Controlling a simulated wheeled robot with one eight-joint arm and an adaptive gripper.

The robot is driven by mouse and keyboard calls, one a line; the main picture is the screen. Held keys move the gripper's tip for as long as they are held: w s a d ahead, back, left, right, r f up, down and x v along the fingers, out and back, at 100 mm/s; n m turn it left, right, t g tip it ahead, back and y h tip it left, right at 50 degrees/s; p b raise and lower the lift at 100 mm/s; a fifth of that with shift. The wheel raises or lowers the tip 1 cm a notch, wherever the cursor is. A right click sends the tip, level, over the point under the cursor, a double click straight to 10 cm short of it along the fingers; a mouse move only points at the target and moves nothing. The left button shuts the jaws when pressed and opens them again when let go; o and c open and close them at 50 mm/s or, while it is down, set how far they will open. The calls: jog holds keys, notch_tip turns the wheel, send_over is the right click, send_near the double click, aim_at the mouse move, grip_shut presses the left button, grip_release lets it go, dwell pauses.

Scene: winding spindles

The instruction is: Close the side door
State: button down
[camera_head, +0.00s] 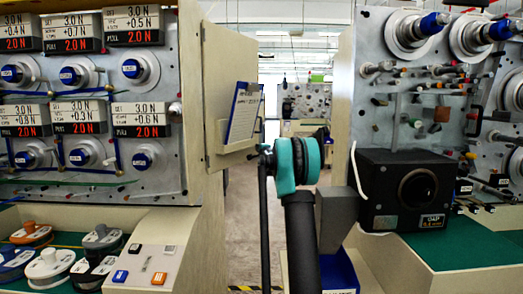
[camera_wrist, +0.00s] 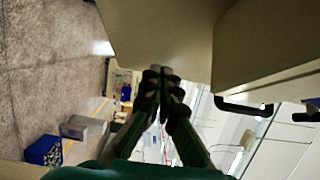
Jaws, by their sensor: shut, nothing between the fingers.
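The side door looks to be the cream panel (camera_head: 214,60) at the right edge of the left machine in the head view. It stands out from the machine, ajar, with a holder and a clipboard (camera_head: 243,112) on its face. My gripper (camera_wrist: 163,72) shows in the wrist view, its dark fingers together and empty. The fingertips are close to a cream panel (camera_wrist: 165,28), which I take to be the door; I cannot tell whether they touch it.
The left machine (camera_head: 182,190) carries spindles and displays. The right machine (camera_head: 345,95) has a black box (camera_head: 408,190) in front. Between them a floor aisle runs back to another machine (camera_head: 305,105). A blue bin (camera_wrist: 44,150) stands on the floor in the wrist view.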

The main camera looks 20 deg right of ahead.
jog(key=shift+w+a, duration=0.1)
dwell(0.3)
jog(key=shift+w+a+n+y, duration=0.3)
jog(key=shift+w+a+y, duration=0.25)
jog(key=shift+w, duration=0.1)
jog(key=w+a+n+g+y, duration=0.1)
jog(key=w+a+n+y, duration=0.2)
jog(key=a, duration=0.4)
jog(key=w+a+n+g+y, duration=0.1)
jog(key=w+a+n+y, duration=0.1)
jog(key=w+a+y, duration=0.3)
jog(key=w+a, duration=0.1)
jog(key=a, duration=0.1)
jog(key=shift+w+a+n+g, duration=0.25)
jog(key=shift+a+n+g, duration=0.05)
jog(key=shift+a+n, duration=0.1)
